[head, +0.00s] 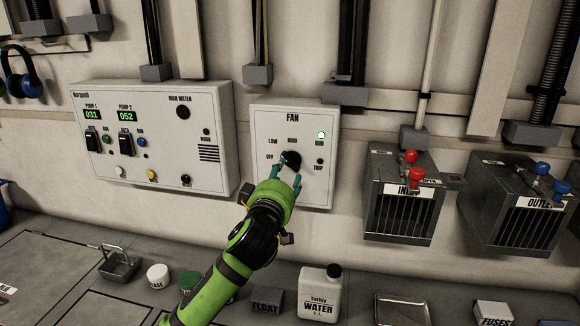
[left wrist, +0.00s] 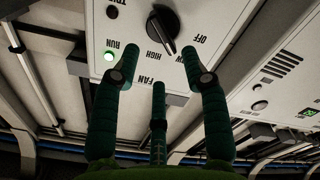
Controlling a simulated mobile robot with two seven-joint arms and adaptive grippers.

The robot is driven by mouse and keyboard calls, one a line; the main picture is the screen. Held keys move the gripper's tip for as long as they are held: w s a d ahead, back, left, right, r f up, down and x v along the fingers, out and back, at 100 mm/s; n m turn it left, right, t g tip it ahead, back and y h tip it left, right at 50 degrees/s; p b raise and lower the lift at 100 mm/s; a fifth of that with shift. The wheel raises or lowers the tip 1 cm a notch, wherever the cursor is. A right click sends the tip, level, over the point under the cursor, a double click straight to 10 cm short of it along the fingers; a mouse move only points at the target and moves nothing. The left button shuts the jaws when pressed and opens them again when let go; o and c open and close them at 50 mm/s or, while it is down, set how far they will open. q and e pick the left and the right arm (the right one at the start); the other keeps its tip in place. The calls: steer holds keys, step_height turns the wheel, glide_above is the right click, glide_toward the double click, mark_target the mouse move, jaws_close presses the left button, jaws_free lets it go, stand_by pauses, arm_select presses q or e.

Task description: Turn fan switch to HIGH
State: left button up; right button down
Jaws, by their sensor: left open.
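The fan box (head: 266,185) is a pale wall panel marked FAN, with OFF, LOW and HIGH around a black rotary switch (head: 291,158). Its RUN lamp (head: 321,135) is lit green; a dark TRIP lamp is below it. My left gripper (head: 290,172) is open in front of the switch, its teal fingers overlapping the switch's lower part. In the left wrist view the switch (left wrist: 162,28) appears upside down beyond the spread fingers (left wrist: 163,78), apart from them in the picture. My right gripper is not in view.
A pump panel (head: 213,108) with displays and buttons is left of the fan box. Grey inlet (head: 405,213) and outlet (head: 515,220) boxes with valve handles are to the right. Below, a water bottle (head: 320,292) and small containers stand on the bench.

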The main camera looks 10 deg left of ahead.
mark_target(291, 163)
arm_select(q)
steer(key=shift+w+f+p, duration=0.1)
steer(key=shift+w+p, duration=0.75)
steer(key=shift+w, duration=2.6)
jaws_close()
